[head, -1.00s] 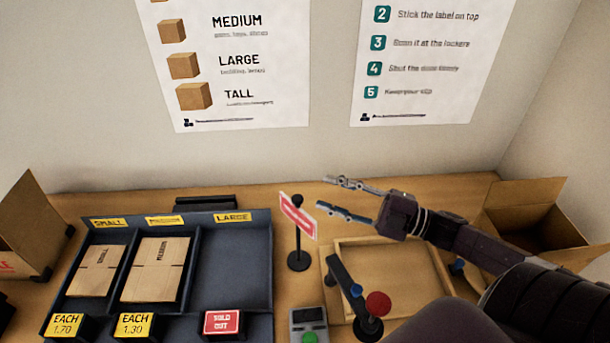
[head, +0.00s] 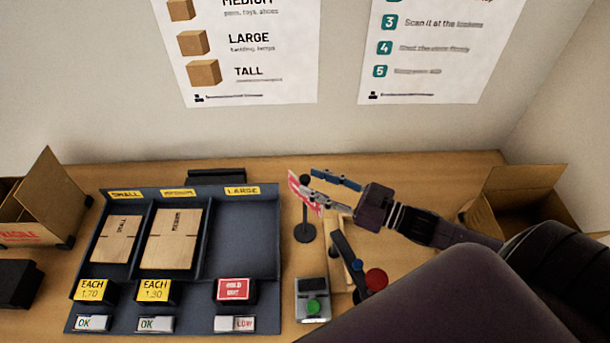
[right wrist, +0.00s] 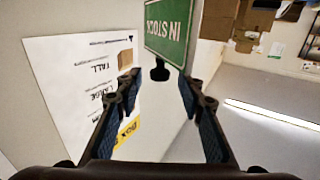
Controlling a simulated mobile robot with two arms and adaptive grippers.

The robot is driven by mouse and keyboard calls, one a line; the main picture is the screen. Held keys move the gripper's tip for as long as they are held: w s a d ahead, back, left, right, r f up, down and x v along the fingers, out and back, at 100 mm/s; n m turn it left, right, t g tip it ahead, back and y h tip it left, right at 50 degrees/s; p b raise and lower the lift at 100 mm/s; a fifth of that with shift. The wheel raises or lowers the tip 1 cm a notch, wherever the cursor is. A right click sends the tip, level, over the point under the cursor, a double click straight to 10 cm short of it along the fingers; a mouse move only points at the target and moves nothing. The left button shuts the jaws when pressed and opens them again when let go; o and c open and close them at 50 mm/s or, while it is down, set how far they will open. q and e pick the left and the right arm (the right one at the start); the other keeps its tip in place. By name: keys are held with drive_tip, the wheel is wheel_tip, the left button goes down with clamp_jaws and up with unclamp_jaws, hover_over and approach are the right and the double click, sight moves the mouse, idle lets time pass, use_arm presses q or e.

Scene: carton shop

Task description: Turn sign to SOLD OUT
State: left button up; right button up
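The sign stands on a black post with a round base (head: 305,232), right of the stock tray. Its red-and-white face (head: 293,188) shows in the head view, partly hidden by my fingers. In the right wrist view its green face (right wrist: 167,35) reads IN STOCK, upside down. My right gripper (head: 312,182) is open at the sign; it also shows open in the right wrist view (right wrist: 158,85), with the sign just beyond the fingertips. I cannot tell whether a finger touches it. My left gripper is not in view.
The dark tray (head: 282,250) holds flat cartons under SMALL and MEDIUM; its LARGE compartment is empty. A device with a green button (head: 313,308) and a red-knobbed lever (head: 376,280) stand in front of the sign. Open cartons stand at left (head: 40,205) and right (head: 510,208).

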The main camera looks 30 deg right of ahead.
sight(305, 178)
drive_tip(key=shift+p+x, duration=0.3)
drive_tip(key=shift+x, duration=1.35)
clamp_jaws()
